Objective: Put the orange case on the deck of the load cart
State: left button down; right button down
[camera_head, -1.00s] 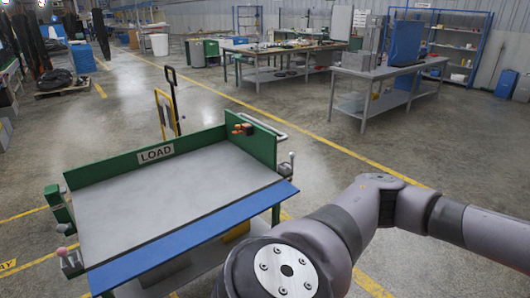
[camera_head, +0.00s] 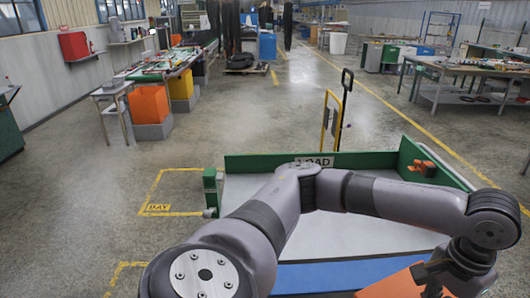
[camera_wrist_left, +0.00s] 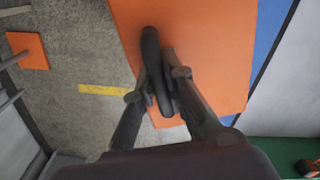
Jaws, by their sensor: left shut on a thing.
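The orange case (camera_head: 400,284) is at the lower right in the head view, partly cut off by the frame. It fills the upper middle of the left wrist view (camera_wrist_left: 205,45). My left gripper (camera_head: 441,277) is shut on its dark handle; the fingers also show in the left wrist view (camera_wrist_left: 160,82). The load cart has a grey deck (camera_head: 375,233), a blue front strip (camera_head: 330,276) and a green back board with a LOAD sign (camera_head: 313,162). The case overlaps the blue strip in view; I cannot tell its height over it. My right gripper is out of view.
My left arm covers much of the deck. A small orange and black item (camera_head: 421,166) is at the cart's right green side board (camera_head: 430,160). A yellow and black handle frame (camera_head: 332,118) stands behind the cart. Open floor lies left, with an orange bin (camera_head: 148,105) by a table.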

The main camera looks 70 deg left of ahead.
aim_at(319, 214)
jog(key=i+j+u, duration=0.35)
jog(key=j, duration=0.35)
jog(key=i+j+u, duration=0.4)
jog(key=i+j, duration=0.15)
